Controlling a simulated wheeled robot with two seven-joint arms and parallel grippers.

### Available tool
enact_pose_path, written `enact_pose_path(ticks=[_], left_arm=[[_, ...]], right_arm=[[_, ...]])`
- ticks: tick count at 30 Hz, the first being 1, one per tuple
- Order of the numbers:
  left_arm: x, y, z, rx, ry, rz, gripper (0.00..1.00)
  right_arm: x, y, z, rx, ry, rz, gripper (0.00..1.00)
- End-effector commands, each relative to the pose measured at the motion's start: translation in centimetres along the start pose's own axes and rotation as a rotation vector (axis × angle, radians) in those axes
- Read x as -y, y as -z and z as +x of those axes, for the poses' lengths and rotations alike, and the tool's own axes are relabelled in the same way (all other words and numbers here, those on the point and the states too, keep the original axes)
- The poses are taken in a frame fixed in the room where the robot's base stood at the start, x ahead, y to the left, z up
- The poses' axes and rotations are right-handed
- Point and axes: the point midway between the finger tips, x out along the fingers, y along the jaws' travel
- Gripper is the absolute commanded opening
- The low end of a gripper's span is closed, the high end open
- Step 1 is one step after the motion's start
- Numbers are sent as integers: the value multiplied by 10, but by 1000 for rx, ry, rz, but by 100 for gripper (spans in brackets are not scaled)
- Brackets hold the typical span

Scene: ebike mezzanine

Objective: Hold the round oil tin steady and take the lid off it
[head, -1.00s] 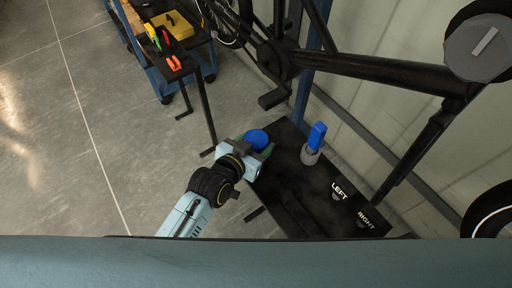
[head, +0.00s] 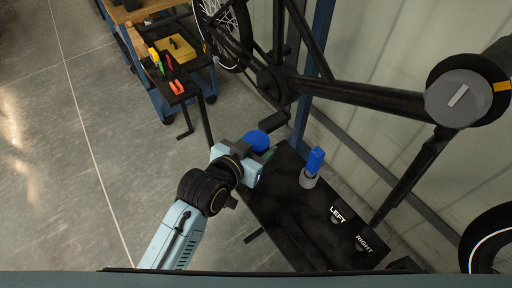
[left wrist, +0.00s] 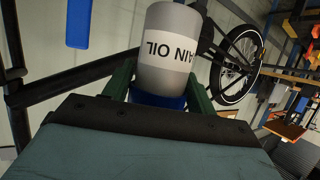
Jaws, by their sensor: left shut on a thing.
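The oil tin is grey-white with dark lettering ending in "AIN OIL" and shows upside down in the left wrist view (left wrist: 168,50). Its blue lid (head: 257,140) is on top in the head view, and the blue part also shows near my palm in the left wrist view. My left gripper (head: 258,152) is shut on the tin, its green fingers on both sides. The fingers partly hide the tin. I see no bench surface under it in the left wrist view; whether it touches the bench is unclear. My right gripper is not in view.
A black bench (head: 285,205) with LEFT and RIGHT labels lies beside the gripper. A bike frame (head: 350,95) hangs beyond. A tool cart with a yellow box (head: 177,47) is at the upper left. Floor to the left is clear.

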Motion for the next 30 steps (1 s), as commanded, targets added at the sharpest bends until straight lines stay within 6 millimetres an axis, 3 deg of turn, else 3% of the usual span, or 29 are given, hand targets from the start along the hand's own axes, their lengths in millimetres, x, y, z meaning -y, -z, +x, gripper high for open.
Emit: enact_pose_path(ticks=[1, 2, 11, 21, 26, 30], left_arm=[[0, 1, 0, -3, 0, 0, 29], [0, 1, 0, -3, 0, 0, 56], [0, 1, 0, -3, 0, 0, 16], [4, 2, -1, -4, 8, -3, 16], [40, 14, -18, -7, 98, -36, 16], [93, 26, -52, -5, 244, -95, 16]], right_arm=[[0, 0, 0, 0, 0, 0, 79], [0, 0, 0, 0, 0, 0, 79], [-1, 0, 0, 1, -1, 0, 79], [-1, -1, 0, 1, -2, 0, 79], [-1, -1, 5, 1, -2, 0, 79], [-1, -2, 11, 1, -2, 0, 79]])
